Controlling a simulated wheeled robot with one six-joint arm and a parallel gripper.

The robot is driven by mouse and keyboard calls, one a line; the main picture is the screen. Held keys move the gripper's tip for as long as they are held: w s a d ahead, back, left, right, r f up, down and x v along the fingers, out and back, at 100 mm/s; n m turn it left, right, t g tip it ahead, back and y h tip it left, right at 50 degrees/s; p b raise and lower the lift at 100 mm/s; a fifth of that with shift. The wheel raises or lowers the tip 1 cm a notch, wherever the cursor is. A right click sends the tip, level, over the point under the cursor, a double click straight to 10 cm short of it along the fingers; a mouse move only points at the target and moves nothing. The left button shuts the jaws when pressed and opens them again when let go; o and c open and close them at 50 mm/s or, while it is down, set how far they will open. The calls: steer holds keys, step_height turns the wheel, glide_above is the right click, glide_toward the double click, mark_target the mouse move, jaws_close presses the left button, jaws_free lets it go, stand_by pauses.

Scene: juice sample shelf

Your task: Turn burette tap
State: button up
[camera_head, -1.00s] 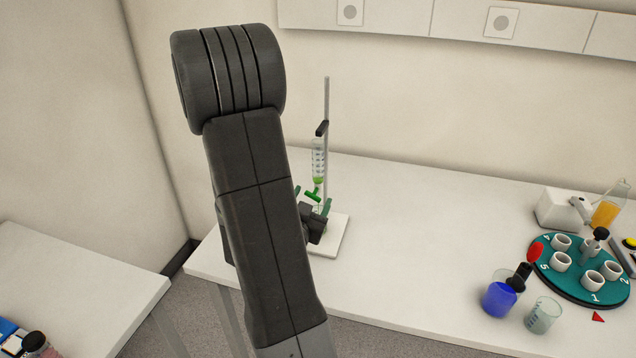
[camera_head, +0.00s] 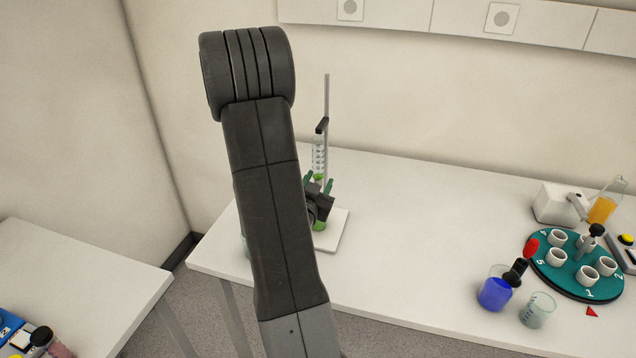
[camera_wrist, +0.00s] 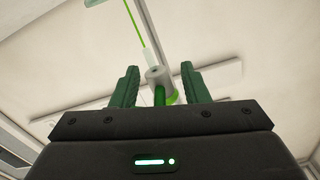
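The burette (camera_head: 319,160) stands upright on a rod stand (camera_head: 326,98) with a white base (camera_head: 334,232), on the bench left of centre. Green shows in its lower part. My gripper (camera_head: 317,184) is at the burette's lower end and hides most of the tap in the head view. In the wrist view, my gripper (camera_wrist: 162,73) has its two green fingers apart. A grey cylinder (camera_wrist: 155,76) with a green stem, seemingly the tap part, lies between them, with visible gaps to both fingers. A patch of green shows just below my gripper in the head view; what it is cannot be told.
To the right stand a blue-filled beaker (camera_head: 494,294), a clear beaker (camera_head: 538,311) and a teal numbered carousel (camera_head: 570,288) with white cups. A white device (camera_head: 556,205) and an orange-filled vessel (camera_head: 601,210) are behind. The bench between is clear. Another table is at left.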

steer(key=shift+f+n+b, duration=0.15)
steer(key=shift+n+b, duration=0.65)
steer(key=shift+b, duration=0.15)
steer(key=shift+r+n+b, duration=0.2)
steer(key=shift+n+b, duration=0.5)
steer(key=shift+n, duration=1.2)
steer(key=o, duration=1)
steer(key=shift+c, duration=0.2)
steer(key=shift+s, duration=0.1)
steer(key=b+v, duration=0.2)
steer(key=v, duration=1.1)
steer(key=shift+s+b, duration=0.3)
steer(key=shift+w+a, duration=0.1)
